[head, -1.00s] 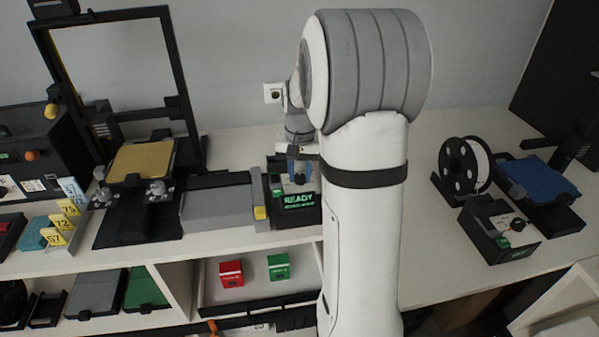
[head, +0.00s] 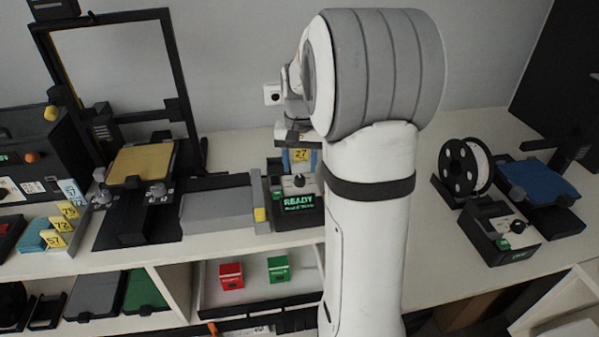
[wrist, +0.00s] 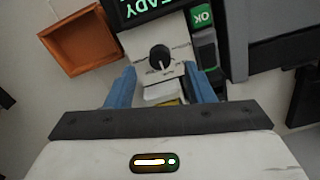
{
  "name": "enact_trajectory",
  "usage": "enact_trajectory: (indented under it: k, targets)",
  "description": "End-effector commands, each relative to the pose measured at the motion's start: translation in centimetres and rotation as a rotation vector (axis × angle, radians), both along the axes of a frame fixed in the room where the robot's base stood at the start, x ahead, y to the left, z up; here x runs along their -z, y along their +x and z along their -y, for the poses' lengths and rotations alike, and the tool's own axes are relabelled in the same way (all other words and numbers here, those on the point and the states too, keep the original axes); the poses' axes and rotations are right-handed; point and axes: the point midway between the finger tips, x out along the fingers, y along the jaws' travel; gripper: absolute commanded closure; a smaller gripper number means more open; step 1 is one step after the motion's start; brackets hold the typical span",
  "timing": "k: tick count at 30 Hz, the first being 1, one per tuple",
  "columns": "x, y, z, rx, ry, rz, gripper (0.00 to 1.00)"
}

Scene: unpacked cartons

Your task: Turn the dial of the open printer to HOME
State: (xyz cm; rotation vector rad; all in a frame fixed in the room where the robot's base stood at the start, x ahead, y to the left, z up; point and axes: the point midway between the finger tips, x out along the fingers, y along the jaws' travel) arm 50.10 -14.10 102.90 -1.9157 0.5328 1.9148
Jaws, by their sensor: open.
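The open printer (head: 172,88) is a tall black frame with a gold bed, at the left in the head view. A black control box (head: 276,206) with a lit green READY screen (head: 299,202) stands to its right, beyond a grey block. Its black dial (head: 299,181) sits on a pale panel; the dial also shows in the wrist view (wrist: 159,57). I cannot read its marks or setting. My gripper (wrist: 160,88) is open, its blue fingers either side of the panel's far end, apart from the dial. In the head view my gripper (head: 299,158) is above and behind the dial.
A green OK button (wrist: 202,17) is beside the dial. An orange open box (wrist: 85,42) lies nearby. A second printer with a blue bed (head: 545,182), a black spool (head: 466,168) and its own control box (head: 498,232) stand at the right. A yellow 27 tag (head: 299,155) shows near my fingers.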

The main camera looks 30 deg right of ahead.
Motion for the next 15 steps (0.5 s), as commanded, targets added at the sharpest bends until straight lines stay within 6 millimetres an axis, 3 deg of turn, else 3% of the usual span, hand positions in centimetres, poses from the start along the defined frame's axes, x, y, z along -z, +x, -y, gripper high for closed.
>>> enact_trajectory:
  k: [6, 15]
  targets:
    - [-3.2, 0.0, 0.0, 0.0, -0.001, 0.002, 0.52]
    - [-4.0, 0.0, 0.0, 0.0, -0.001, 0.001, 0.52]
